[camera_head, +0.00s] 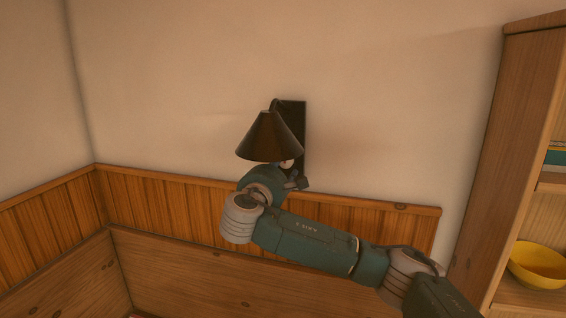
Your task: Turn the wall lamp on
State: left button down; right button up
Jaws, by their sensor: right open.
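The wall lamp (268,138) has a dark cone-shaped shade and hangs from a black rectangular backplate (293,118) on the wall. A small pale part, perhaps the bulb, shows just under the shade's right edge. My right arm comes in from the lower right, and my right gripper (298,183) is just below the shade, in front of the lower end of the backplate. The gripper is open, small in view and partly hidden by my wrist. I cannot tell whether it touches the lamp. No switch can be made out. My left gripper is out of view.
Wooden wainscoting (55,212) runs along the walls below the lamp, with a wooden panel (165,270) in front of it. A wooden shelf unit (505,140) stands at the right and holds a yellow bowl (538,266). The wall around the lamp is bare.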

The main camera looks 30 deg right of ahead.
jog(key=shift+d, duration=0.1)
jog(key=c, duration=1.1)
jog(key=shift+c, duration=0.2)
jog(key=shift+f, duration=0.1)
